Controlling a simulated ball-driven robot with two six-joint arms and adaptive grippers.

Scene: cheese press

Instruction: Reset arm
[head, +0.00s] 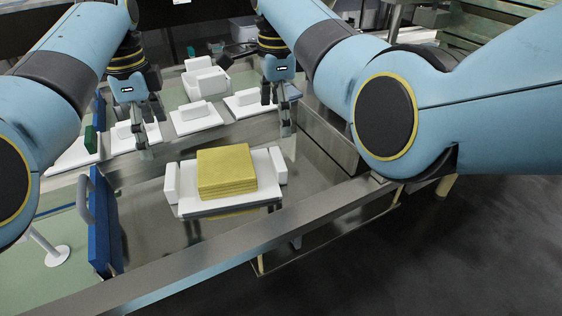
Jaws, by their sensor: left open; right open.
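My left gripper (143,134) is open and empty, pointing down over the back left of the steel work area, in front of the white plates. My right gripper (277,118) is open and empty, pointing down behind and right of the cheese. A stack of yellow cheese slabs (226,168) sits on a white tray (190,206) with a raised white block at each side. Both grippers are apart from the cheese and its tray. The arms hide parts of the back of the scene.
Several white plates with block handles (195,116) lie in a row at the back. A white container (206,78) stands behind them. A blue panel with a grey handle (104,222) stands upright at the left. A steel rail (240,240) runs along the front. Glossy surface around the tray is clear.

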